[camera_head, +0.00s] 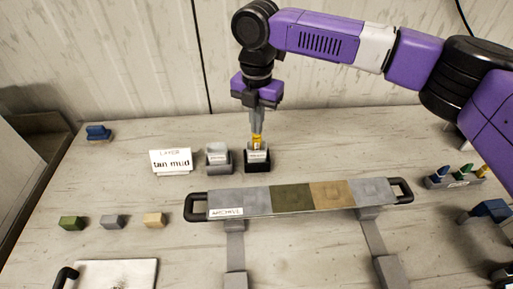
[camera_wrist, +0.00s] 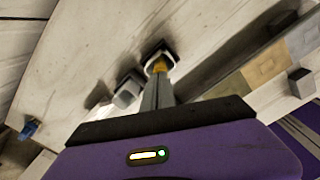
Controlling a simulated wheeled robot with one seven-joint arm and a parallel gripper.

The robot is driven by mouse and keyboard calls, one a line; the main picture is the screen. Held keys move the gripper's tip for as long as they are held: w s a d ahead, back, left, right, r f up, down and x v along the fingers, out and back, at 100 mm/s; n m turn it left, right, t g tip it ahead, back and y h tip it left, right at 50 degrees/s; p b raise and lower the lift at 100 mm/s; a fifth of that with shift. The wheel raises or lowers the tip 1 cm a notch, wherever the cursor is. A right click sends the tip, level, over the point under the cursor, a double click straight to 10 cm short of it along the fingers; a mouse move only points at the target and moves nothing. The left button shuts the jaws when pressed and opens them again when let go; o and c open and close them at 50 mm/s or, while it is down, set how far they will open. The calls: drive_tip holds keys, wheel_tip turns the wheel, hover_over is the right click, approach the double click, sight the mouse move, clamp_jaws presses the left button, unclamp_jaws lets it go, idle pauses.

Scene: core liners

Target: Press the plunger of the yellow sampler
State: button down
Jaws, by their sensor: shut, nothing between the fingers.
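The yellow sampler (camera_head: 257,141) stands upright in a dark holder with a pale label (camera_head: 258,163) at the back middle of the table. My gripper (camera_head: 257,131) is directly above it, pointing down, with its fingers shut and nothing between them. The fingertips are at the sampler's top; I cannot tell whether they touch it. The plunger is hidden behind or under the fingertips. In the wrist view the yellow of the sampler (camera_wrist: 159,67) shows just beyond the fingertips, inside the dark holder's opening.
A grey holder (camera_head: 218,158) stands just left, beside a "tan mud" sign (camera_head: 171,161). The archive tray (camera_head: 238,202) with handles lies in front. Small green (camera_head: 72,223), grey (camera_head: 112,222) and tan blocks (camera_head: 154,220) lie left. A rack of coloured pieces (camera_head: 455,181) stands right.

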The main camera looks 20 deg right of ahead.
drive_tip(key=shift+r+p, duration=3.3)
drive_tip(key=shift+r, duration=0.2)
